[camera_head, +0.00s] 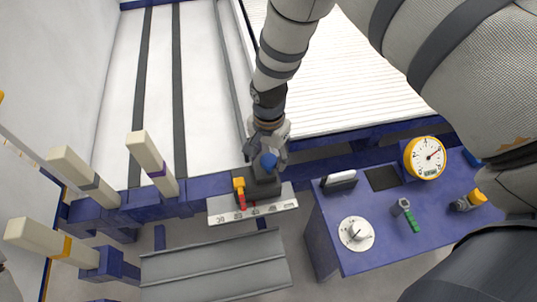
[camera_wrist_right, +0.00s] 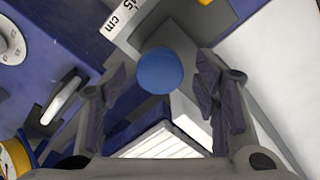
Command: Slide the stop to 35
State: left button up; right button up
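The stop (camera_head: 262,183) is a dark block with a round blue knob (camera_head: 268,161) on top. It sits on the blue front rail above a white scale (camera_head: 282,200). A yellow lever (camera_head: 239,184) with a red part below it is at its left side. The scale's digits are too small to read surely. My right gripper (camera_head: 267,150) is over the stop. In the right wrist view, its fingers (camera_wrist_right: 162,88) stand open on either side of the blue knob (camera_wrist_right: 160,71), with gaps visible. The scale's end marked "cm" also shows there (camera_wrist_right: 121,14). My left gripper is not in view.
A blue bench (camera_head: 335,255) at right carries a white dial (camera_head: 356,234), a yellow gauge (camera_head: 425,157), a green-handled tool (camera_head: 411,220) and a black block with a white top (camera_head: 339,181). Cream posts (camera_head: 153,163) stand at left. A grey ramp (camera_head: 215,268) lies below the scale.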

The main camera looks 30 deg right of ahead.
grip_shut()
jog(key=a, duration=0.2)
jog(key=w+a, duration=0.1)
jog(key=a, duration=0.2)
jog(key=shift+w, duration=0.1)
jog(key=shift+o, duration=0.6)
grip_release()
jog(key=shift+r, duration=0.1)
notch_tip(320, 180, up, 12)
